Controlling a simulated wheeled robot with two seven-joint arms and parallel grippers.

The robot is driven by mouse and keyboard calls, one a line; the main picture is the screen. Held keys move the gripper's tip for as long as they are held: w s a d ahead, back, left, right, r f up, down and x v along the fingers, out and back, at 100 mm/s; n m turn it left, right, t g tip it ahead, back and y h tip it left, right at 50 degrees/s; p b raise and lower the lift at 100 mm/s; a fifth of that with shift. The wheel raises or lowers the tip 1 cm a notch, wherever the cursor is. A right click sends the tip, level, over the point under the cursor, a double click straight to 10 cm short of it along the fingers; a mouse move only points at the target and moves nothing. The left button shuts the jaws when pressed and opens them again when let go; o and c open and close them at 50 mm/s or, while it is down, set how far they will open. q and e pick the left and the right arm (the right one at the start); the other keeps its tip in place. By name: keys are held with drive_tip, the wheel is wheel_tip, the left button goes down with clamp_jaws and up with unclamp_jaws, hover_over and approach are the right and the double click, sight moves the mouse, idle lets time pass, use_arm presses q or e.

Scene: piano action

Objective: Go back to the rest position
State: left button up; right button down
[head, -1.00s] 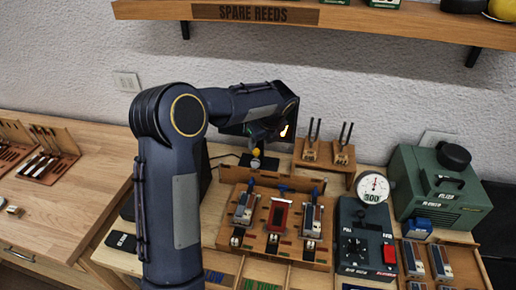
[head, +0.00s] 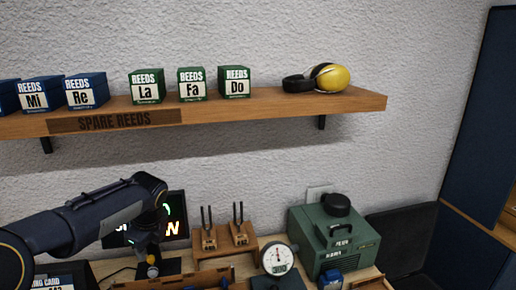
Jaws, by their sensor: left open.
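My left arm comes in from the lower left. My left gripper (head: 147,240) hangs in front of a dark screen, above the bench. Its jaws are open and I see nothing held, though the fingers are small and dark here. A small stand with a yellow knob (head: 152,260) is just below it; I cannot tell whether they touch. My right arm and gripper are not in view.
A dark screen (head: 174,228) stands behind the gripper. Tuning forks on a wooden stand (head: 226,250), a dial gauge (head: 278,259) and a green machine (head: 335,240) are to the right. A shelf (head: 270,108) above carries reed boxes and yellow earmuffs (head: 330,77).

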use_arm(q)
drive_tip(key=s+d+r+n+t+h, duration=0.1)
drive_tip(key=s+d+r+n+h, duration=0.1)
drive_tip(key=s+n, duration=0.55)
drive_tip(key=s+d+r+n+t+h, duration=0.15)
drive_tip(key=s+n, duration=0.25)
drive_tip(key=s, duration=0.6)
drive_tip(key=s+d+f+n+h, duration=0.3)
drive_tip(key=s+d+n, duration=0.5)
drive_tip(key=s+n, duration=0.3)
drive_tip(key=shift+s+f+t, duration=0.45)
drive_tip(key=shift+s+f, duration=0.25)
